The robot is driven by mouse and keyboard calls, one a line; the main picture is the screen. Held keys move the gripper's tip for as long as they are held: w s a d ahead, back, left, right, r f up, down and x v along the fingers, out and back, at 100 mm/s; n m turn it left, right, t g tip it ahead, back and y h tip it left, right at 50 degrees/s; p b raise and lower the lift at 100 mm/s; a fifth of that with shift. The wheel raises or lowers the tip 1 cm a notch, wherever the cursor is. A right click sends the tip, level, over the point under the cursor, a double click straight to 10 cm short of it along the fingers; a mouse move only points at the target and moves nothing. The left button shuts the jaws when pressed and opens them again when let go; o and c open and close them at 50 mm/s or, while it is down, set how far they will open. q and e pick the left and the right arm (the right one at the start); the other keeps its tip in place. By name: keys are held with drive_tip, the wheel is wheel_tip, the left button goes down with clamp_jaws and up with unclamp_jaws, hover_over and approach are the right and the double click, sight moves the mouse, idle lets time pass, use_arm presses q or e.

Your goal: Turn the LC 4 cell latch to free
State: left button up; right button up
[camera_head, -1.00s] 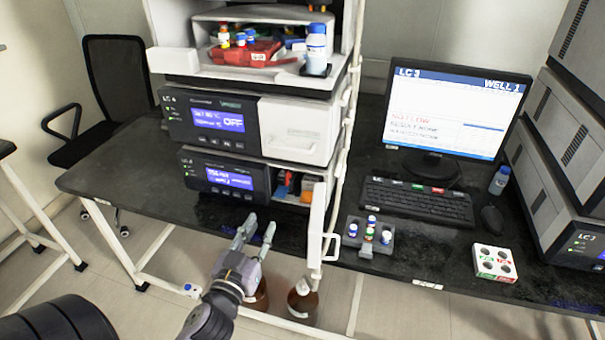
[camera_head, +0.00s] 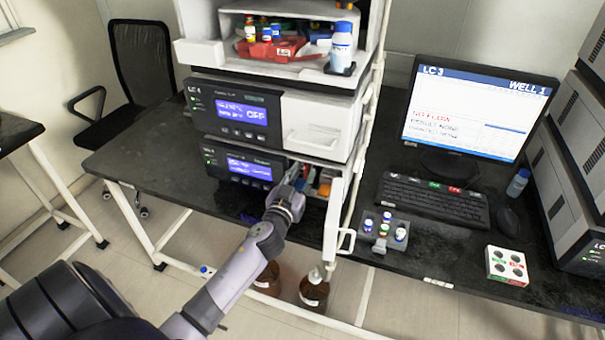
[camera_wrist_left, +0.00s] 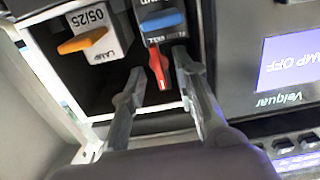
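The LC 4 stack (camera_head: 215,95) stands on the dark bench. Its lower module (camera_head: 215,153) has the front compartment open. In the left wrist view, a cell with a blue handle (camera_wrist_left: 162,20) sits in this compartment. Below the handle is a red latch lever (camera_wrist_left: 159,68), pointing down in that picture. A lamp unit with an orange handle (camera_wrist_left: 83,41) is beside the cell. My left gripper (camera_wrist_left: 158,64) is open, its fingers on either side of the red lever. I cannot tell whether they touch it. In the head view my left gripper (camera_head: 293,178) partly hides the compartment.
The compartment's white door (camera_head: 334,217) stands open to the right of my left gripper. Brown bottles (camera_head: 314,290) stand below the bench edge. A vial rack (camera_head: 379,232), a keyboard (camera_head: 435,200) and a monitor (camera_head: 478,112) are on the right.

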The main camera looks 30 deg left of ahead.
use_arm(q)
drive_tip(key=shift+w, duration=0.1)
drive_tip(key=shift+c, duration=0.3)
clamp_jaws()
